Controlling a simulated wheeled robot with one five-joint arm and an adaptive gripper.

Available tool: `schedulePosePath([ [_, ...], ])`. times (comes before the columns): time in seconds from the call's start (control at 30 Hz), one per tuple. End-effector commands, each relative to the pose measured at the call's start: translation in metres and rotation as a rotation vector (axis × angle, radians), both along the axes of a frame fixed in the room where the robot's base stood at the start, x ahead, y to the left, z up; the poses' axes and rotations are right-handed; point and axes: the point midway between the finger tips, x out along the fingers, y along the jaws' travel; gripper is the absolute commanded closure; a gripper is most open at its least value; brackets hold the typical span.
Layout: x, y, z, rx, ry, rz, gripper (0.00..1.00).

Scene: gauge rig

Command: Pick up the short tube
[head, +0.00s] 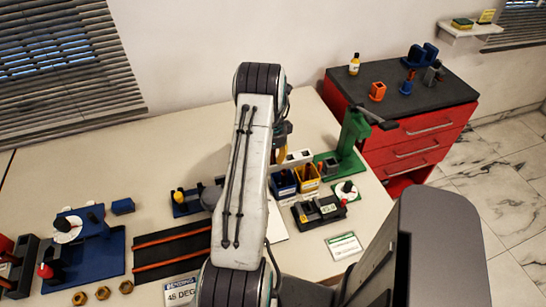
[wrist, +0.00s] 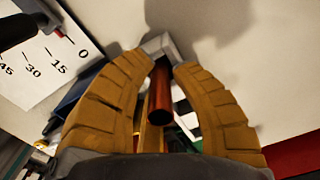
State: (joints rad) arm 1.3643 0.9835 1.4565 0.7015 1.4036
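A copper-red tube (wrist: 161,95) lies between the two ribbed orange fingers of my gripper (wrist: 165,64) in the wrist view. Its dark open end faces the camera, and its far end is near the fingertips. The fingertips are close on both sides of it, but I cannot tell whether they press on it. A grey angular piece (wrist: 155,44) shows just beyond the fingertips; I cannot tell whether it touches the tube. In the head view my arm hides most of the gripper, with a finger (head: 283,153) above the bins. The tube cannot be made out there.
Blue and yellow bins (head: 307,179) stand below my gripper, with a green stand (head: 350,145) to their right. A black fixture (head: 318,210) is in front. A card with an angle scale (wrist: 45,60) is at the wrist view's left. The back left of the table (head: 170,160) is clear.

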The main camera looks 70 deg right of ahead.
Motion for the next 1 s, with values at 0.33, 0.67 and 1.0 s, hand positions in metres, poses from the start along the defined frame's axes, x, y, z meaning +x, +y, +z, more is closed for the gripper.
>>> schedulePosePath([
  [0.33, 0.0, 0.0, 0.0, 0.0, 0.0, 0.0, 1.0],
  [0.67, 0.0, 0.0, 0.001, 0.0, 0.0, 0.0, 1.0],
  [1.0, 0.0, -0.001, 0.043, -0.005, -0.001, 0.0, 1.0],
])
